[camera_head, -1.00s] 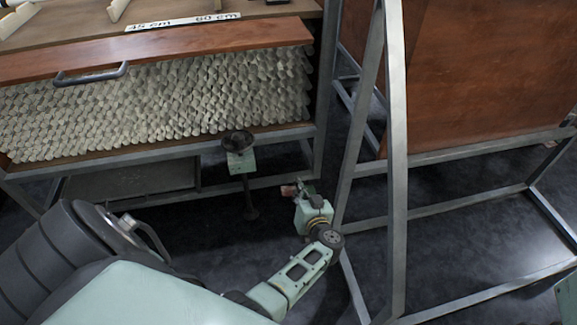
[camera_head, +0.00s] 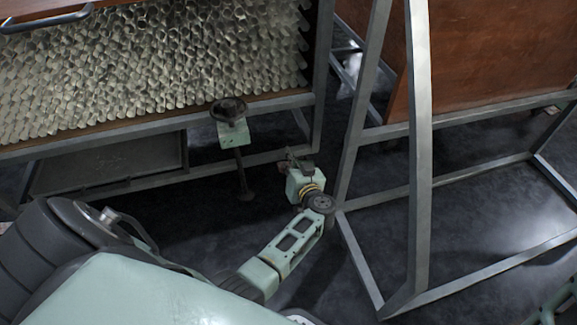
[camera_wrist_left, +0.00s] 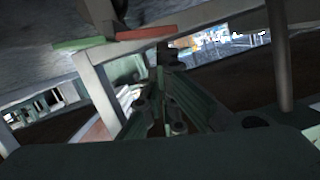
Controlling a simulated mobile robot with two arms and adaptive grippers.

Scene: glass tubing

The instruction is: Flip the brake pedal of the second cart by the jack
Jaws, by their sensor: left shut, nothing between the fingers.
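The cart (camera_head: 165,130) with stacked glass tubes stands at left on a grey metal frame. The jack (camera_head: 233,130), with a dark handwheel, pale green block and thin leg, is at its front edge. The brake pedal shows in the left wrist view as a flat bar with a green end (camera_wrist_left: 85,43) and a red end (camera_wrist_left: 147,32) by a metal frame post. My left gripper (camera_head: 288,160) is low, right of the jack, near the cart's lower corner. Its shut fingers (camera_wrist_left: 163,72) look empty, close to the pedal's red end; contact is unclear.
A grey slanted frame post (camera_head: 418,150) and low rails (camera_head: 440,188) of another cart stand close on the right. A brown panel (camera_head: 490,55) is behind them. Dark floor (camera_head: 330,275) is open around my left forearm.

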